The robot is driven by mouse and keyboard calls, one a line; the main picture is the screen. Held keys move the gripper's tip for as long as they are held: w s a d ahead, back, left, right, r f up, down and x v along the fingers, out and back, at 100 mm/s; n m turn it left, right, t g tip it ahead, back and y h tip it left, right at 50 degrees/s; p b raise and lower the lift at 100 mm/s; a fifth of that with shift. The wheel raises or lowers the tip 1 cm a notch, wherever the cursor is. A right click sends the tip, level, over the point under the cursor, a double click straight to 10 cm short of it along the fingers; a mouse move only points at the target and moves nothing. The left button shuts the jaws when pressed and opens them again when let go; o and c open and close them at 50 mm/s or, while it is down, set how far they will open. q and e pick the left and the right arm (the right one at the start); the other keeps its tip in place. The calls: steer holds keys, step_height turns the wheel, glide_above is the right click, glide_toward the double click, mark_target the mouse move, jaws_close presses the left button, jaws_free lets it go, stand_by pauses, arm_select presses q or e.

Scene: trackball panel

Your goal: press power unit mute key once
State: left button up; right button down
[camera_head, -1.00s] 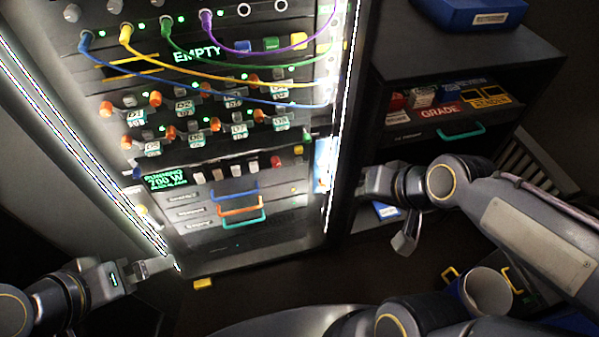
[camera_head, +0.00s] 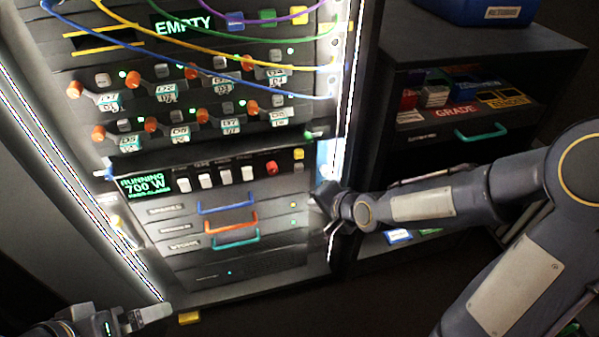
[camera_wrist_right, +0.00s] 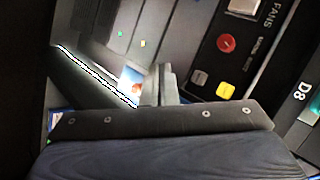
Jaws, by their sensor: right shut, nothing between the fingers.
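The power unit (camera_head: 128,186) is a dark panel in the lit rack, with a green display reading RUNNING 700 W. It has several white keys (camera_head: 225,177), a red button (camera_head: 271,168), a yellow key (camera_head: 299,154) and a small grey key (camera_head: 298,170). The right wrist view shows the red button (camera_wrist_right: 226,42), grey key (camera_wrist_right: 199,78) and yellow key (camera_wrist_right: 226,90); the small labels beside them are too blurred to read surely. My right gripper (camera_head: 322,203) is shut and empty, below and right of these keys, apart from them. My left gripper (camera_head: 150,314) is at the lower left, its jaw gap unclear.
Drawers with blue (camera_head: 227,202), orange (camera_head: 231,223) and teal (camera_head: 236,238) handles lie below the unit. Knobs and hanging cables (camera_head: 120,45) are above it. The rack's bright right edge (camera_head: 343,110) is close to my right gripper. A cabinet (camera_head: 460,70) stands to the right.

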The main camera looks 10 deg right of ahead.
mark_target(299, 168)
steer(key=shift+w, duration=0.1)
steer(key=w, duration=0.8)
steer(key=shift+w+a+p, duration=0.15)
steer(key=shift+w+p, duration=0.15)
steer(key=shift+w, duration=0.1)
stand_by(1.8)
steer(key=shift+w, duration=0.3)
steer(key=shift+w, duration=0.45)
stand_by(0.6)
steer(key=shift+s, duration=0.15)
steer(key=shift+s+b, duration=0.4)
steer(key=shift+s, duration=0.3)
steer(key=shift+s, duration=0.15)
